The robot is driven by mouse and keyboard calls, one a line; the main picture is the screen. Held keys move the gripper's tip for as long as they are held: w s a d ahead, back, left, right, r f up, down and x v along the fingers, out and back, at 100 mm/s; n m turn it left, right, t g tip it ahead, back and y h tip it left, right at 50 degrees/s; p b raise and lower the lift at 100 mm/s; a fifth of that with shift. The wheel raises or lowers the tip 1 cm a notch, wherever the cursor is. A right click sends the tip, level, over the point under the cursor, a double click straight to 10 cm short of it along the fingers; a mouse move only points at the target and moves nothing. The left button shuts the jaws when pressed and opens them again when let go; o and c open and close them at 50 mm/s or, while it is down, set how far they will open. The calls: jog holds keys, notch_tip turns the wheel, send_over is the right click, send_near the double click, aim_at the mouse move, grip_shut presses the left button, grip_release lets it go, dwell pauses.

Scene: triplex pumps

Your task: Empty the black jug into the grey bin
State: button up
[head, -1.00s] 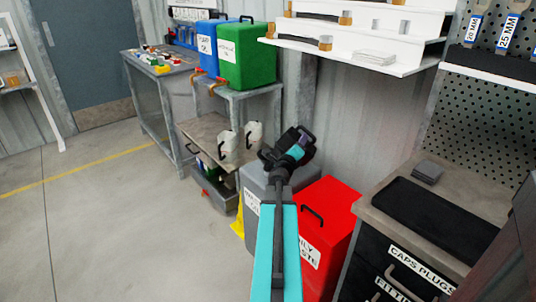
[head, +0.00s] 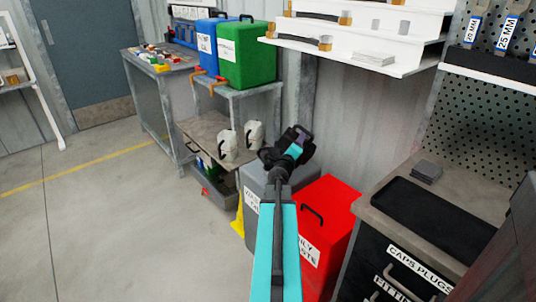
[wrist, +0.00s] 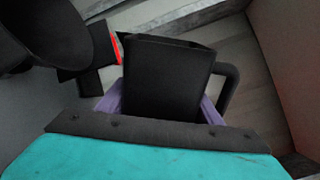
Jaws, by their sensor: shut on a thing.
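My gripper (wrist: 160,108) is shut on the black jug (wrist: 165,78), with purple fingers on either side of it. The jug's dark handle shows on its right in the wrist view. Its contents are not visible, and I cannot tell how far it is tilted. In the head view my gripper (head: 302,137) is above and close to the grey bin (head: 252,222), which stands on the floor with a white label. My arm hides part of the bin, and its inside is not visible in the head view.
A red bin (head: 334,210) stands right beside the grey one. Blue (head: 207,42) and green (head: 246,55) containers stand on a rack behind. Floor at left is clear.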

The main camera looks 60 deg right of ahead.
aim_at(292, 137)
jog(key=shift+w+f+n+p, duration=0.1)
jog(key=shift+w+n+p, duration=0.1)
jog(key=shift+n+p, duration=0.65)
dwell(1.1)
jog(key=shift+w+a+r+n+p, duration=0.15)
jog(key=shift+w+r+n+p, duration=0.45)
jog(key=shift+p, duration=0.7)
jog(key=shift+w+a+r+n+p, duration=0.1)
jog(key=shift+w+r+n+p, duration=0.5)
jog(key=shift+p, duration=0.7)
dwell(0.5)
jog(key=shift+n+p, duration=0.25)
jog(key=shift+p, duration=0.35)
dwell(0.9)
jog(key=shift+s+f+m+b, duration=0.15)
jog(key=shift+s+m+b, duration=0.2)
jog(key=shift+b, duration=0.65)
jog(key=s+f+m+b, duration=0.1)
jog(key=b, duration=0.1)
jog(key=f+m+b, duration=0.1)
jog(key=b, duration=0.2)
jog(key=shift+s+d+f, duration=0.15)
jog(key=shift+s+f, duration=0.2)
jog(key=shift+s, duration=0.05)
jog(key=shift+r+m, duration=0.3)
jog(key=shift+m, duration=0.05)
